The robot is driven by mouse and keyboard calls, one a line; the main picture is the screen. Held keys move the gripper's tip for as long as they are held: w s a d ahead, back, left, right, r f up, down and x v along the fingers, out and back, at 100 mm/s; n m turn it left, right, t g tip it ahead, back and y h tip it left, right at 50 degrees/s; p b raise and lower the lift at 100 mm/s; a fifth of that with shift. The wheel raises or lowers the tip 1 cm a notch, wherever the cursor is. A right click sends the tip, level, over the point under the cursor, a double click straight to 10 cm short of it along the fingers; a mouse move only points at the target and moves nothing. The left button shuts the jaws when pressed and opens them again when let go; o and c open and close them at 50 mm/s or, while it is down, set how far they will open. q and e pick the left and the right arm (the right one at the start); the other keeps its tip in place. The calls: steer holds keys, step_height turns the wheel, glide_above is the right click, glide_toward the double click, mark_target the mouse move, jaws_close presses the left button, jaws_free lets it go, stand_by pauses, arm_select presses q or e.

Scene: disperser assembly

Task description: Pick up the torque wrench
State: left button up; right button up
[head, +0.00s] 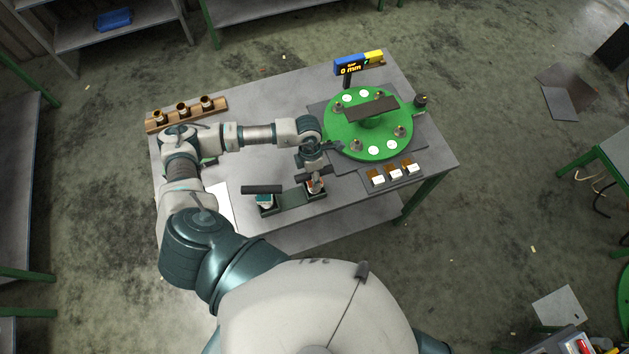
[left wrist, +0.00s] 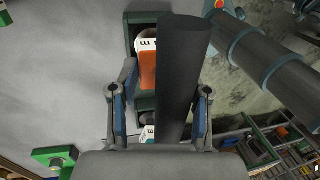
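Two tools with dark bar-like tops stand in dark green holders at the table's front edge. One has an orange and white body (head: 316,187); the other has a teal and white body (head: 265,199). I cannot tell by looks which is the torque wrench. My left gripper (head: 314,173) is over the orange tool. In the left wrist view, that tool's dark cylinder (left wrist: 182,75) and orange part (left wrist: 147,70) show. The left gripper's fingers (left wrist: 163,112) are apart on either side of the cylinder, with a visible gap at the left finger. My right gripper is out of view.
A green round disc assembly (head: 345,140) stands right of the gripper on the grey table (head: 250,165). A display reading 0 mm (head: 351,70) is behind it. Several small white-and-brown blocks (head: 393,173) lie in front. A wooden rack with brass cups (head: 187,113) is at the left.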

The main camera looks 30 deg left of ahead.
arm_select(q)
jaws_close()
steer(key=shift+w+a+r, duration=0.1)
steer(key=shift+w+r, duration=0.05)
steer(key=shift+r, duration=0.35)
steer(key=shift+w+d+r+b, duration=0.2)
steer(key=shift+r+b, duration=0.25)
steer(key=shift+r, duration=0.15)
steer(key=shift+w+d+r+b, duration=0.15)
steer(key=shift+r+b, duration=0.3)
steer(key=shift+r, duration=0.15)
steer(key=w+d+r+b, duration=0.1)
steer(key=w+d+b, duration=0.3)
steer(key=w+d, duration=0.5)
steer(key=shift+w+r, duration=0.35)
steer(key=shift+w, duration=1.1)
